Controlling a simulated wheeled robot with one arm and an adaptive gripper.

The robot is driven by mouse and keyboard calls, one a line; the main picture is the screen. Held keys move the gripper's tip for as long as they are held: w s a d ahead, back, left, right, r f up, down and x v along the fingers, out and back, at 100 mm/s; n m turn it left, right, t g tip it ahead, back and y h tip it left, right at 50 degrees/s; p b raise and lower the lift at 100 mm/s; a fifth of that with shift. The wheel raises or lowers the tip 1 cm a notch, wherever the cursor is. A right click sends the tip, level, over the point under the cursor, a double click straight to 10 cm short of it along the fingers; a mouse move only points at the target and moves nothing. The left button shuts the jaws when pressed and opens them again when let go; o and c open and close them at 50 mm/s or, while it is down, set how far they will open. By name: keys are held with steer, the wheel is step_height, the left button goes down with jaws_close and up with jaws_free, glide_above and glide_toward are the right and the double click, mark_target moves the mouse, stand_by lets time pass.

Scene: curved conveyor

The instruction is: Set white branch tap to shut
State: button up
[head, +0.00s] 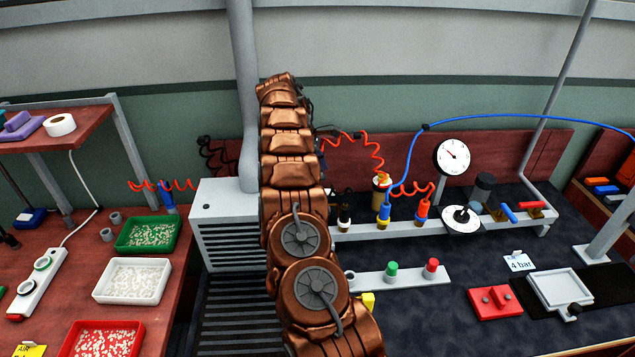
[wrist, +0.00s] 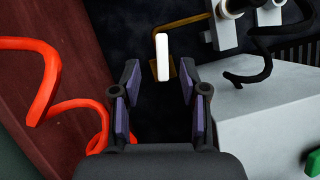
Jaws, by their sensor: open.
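The white tap lever (wrist: 162,48) shows in the wrist view as a short white bar on a thin brass-coloured body (wrist: 190,20). It stands nearly upright in the picture. My gripper (wrist: 160,74) is open, with one dark finger on each side of the lever's lower end. The fingers look apart from it, and I cannot tell how far beyond the fingertips it is. In the head view I cannot make out this lever or my gripper; my arm blocks the middle.
In the wrist view an orange coiled hose (wrist: 30,85) hangs left and a grey box (wrist: 265,120) lies right. In the head view a blue tap (head: 508,212), a red tap (head: 531,205) and a gauge (head: 453,157) stand right of my arm.

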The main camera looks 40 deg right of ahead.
mark_target(329, 190)
steer(key=shift+f, duration=0.1)
steer(key=shift+a+f+p, duration=0.2)
steer(key=shift+f+p, duration=0.1)
steer(key=shift+f, duration=0.25)
steer(key=shift+p+x, duration=1)
steer(key=shift+x, duration=2)
jaws_close()
